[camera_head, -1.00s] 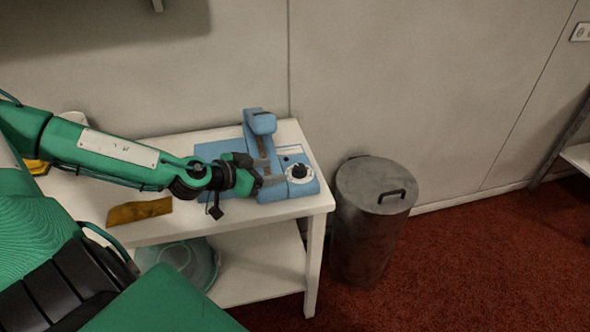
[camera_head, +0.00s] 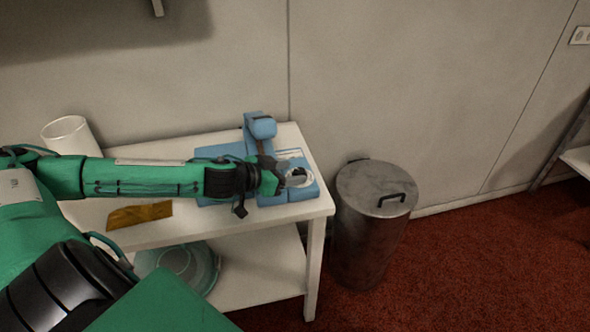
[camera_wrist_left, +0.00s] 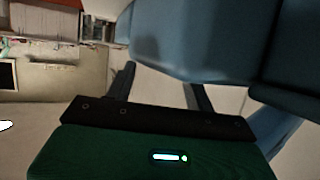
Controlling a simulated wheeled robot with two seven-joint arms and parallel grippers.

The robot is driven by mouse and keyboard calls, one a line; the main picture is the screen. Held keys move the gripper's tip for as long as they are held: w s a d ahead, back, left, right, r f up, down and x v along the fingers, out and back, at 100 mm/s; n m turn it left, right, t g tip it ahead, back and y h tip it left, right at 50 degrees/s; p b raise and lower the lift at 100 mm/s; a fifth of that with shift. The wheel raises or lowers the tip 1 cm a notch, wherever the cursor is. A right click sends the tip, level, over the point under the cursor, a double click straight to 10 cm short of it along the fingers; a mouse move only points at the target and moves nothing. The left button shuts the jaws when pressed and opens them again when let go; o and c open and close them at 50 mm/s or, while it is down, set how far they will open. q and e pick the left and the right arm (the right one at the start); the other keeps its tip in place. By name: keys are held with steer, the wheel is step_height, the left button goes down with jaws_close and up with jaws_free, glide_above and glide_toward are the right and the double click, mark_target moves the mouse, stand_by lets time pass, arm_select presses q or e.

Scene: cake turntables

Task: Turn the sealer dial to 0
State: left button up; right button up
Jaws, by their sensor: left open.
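The blue sealer (camera_head: 305,190) stands on the right part of a white table. Its raised blue arm (camera_head: 263,127) points up at the back. The sealer dial (camera_head: 302,180) is on the right end of the sealer's top, and only part of its pale ring shows. My left gripper (camera_head: 284,179) is open at the dial and hides most of it; I cannot tell whether it touches. In the left wrist view, the two dark fingers (camera_wrist_left: 160,85) are apart, with blue sealer surfaces (camera_wrist_left: 195,35) close beyond them. The dial's setting cannot be read. My right gripper is not in view.
The white table (camera_head: 232,226) has a lower shelf with a greenish round container (camera_head: 205,272). A yellow-brown piece (camera_head: 138,215) lies at its front, and a white cylinder (camera_head: 68,130) stands at the back left. A metal bin (camera_head: 370,225) stands right of the table.

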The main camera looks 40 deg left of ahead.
arm_select(q)
steer(key=shift+w+d+f, duration=0.15)
steer(key=shift+w+f, duration=0.05)
steer(key=shift+w, duration=0.4)
steer(key=shift+w+d+f, duration=0.2)
steer(key=shift+w+f, duration=0.05)
steer(key=shift+w, duration=0.15)
steer(key=c, duration=0.9)
steer(key=shift+c, duration=0.2)
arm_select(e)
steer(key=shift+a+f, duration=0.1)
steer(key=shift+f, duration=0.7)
